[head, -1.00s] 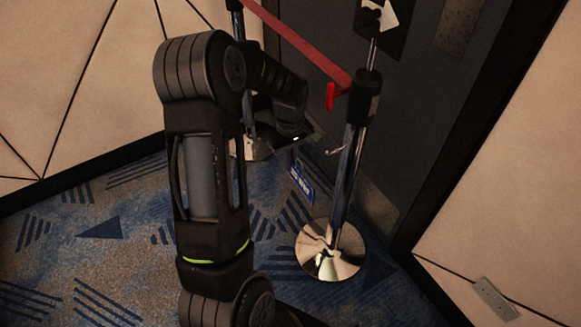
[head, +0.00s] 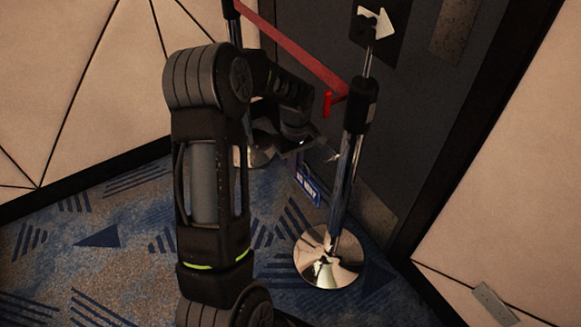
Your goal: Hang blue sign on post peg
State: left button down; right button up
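The blue sign (head: 308,184) with white lettering hangs tilted in the air, just left of the near chrome post (head: 344,180). My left gripper (head: 318,150) is above the sign, at the end of my dark arm, and appears shut on the sign's upper part. The fingertips are small and dark, and the grip itself is partly hidden. A small light peg (head: 334,157) shows at the post's left side, close to the fingertips. The sign looks apart from the peg, though depth is hard to tell. My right gripper is not in view.
A red belt (head: 290,46) runs from the near post to a second post (head: 233,28) behind my arm. The near post has a round chrome base (head: 328,262) and a white arrow sign (head: 378,23) on top. Walls stand close behind and right. Carpet is clear at left.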

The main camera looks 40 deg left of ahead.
pick_arm(q)
jog(key=shift+w+d+f, duration=0.1)
jog(key=shift+w+d, duration=0.15)
jog(key=shift+w, duration=0.65)
jog(key=shift+w+d, duration=0.25)
jog(key=shift+w, duration=0.6)
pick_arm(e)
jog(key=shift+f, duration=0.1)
pick_arm(q)
jog(key=shift+w+d, duration=0.15)
jog(key=shift+w, duration=0.2)
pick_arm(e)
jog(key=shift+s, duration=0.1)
